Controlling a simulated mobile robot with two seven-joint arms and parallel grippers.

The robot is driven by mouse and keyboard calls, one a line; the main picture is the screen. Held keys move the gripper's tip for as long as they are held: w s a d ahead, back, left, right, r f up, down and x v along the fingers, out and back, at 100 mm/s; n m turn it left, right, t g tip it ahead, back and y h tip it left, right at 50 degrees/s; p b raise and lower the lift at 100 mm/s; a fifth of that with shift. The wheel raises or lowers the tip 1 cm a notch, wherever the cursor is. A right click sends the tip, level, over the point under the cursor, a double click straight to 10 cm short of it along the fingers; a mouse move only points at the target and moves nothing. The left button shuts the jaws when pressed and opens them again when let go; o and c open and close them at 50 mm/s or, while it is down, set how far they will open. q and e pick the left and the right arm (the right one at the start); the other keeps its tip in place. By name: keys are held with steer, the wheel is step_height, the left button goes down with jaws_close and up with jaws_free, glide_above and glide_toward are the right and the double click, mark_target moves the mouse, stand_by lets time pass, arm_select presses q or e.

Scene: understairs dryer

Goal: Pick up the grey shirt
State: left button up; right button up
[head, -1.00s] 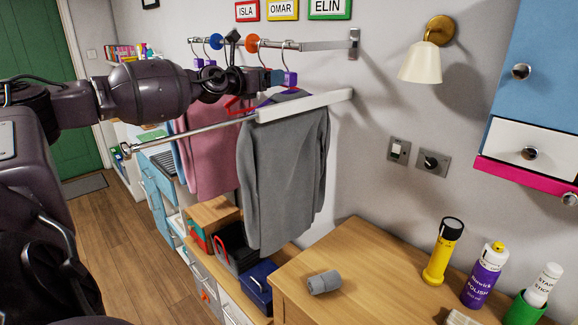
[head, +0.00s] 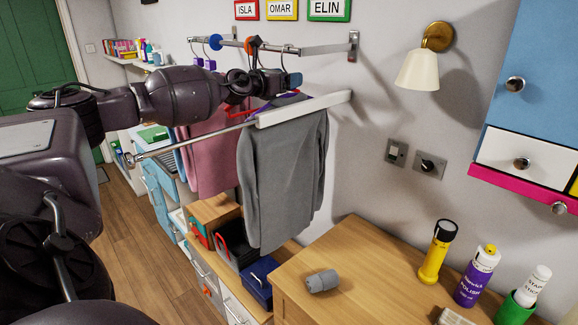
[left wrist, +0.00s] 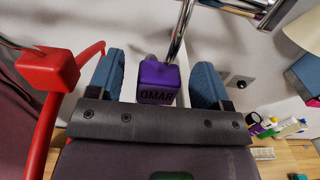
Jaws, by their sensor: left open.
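The grey shirt (head: 280,170) hangs on a purple hanger (head: 285,98) from the wall rail in the head view, behind a white bar. My left gripper (head: 293,80) is at the top of this hanger, just above the shirt's collar. In the left wrist view its two blue fingers stand apart, one on each side of a purple block (left wrist: 158,82) marked OMAR on the hanger's hook. The gripper (left wrist: 158,86) is open, with gaps showing beside the block. The block is hidden behind the gripper in the head view. My right gripper is not in view.
A pink garment (head: 206,155) hangs left of the shirt, and a red hanger (left wrist: 45,100) is close to the left finger. A wall lamp (head: 417,70) is to the right. Below are storage boxes (head: 258,282) and a wooden top (head: 350,265) with a torch (head: 436,253) and bottles.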

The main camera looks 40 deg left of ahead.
arm_select(q)
jaws_close()
stand_by(0.5)
steer(key=shift+a+r, duration=0.1)
steer(key=shift+r, duration=0.05)
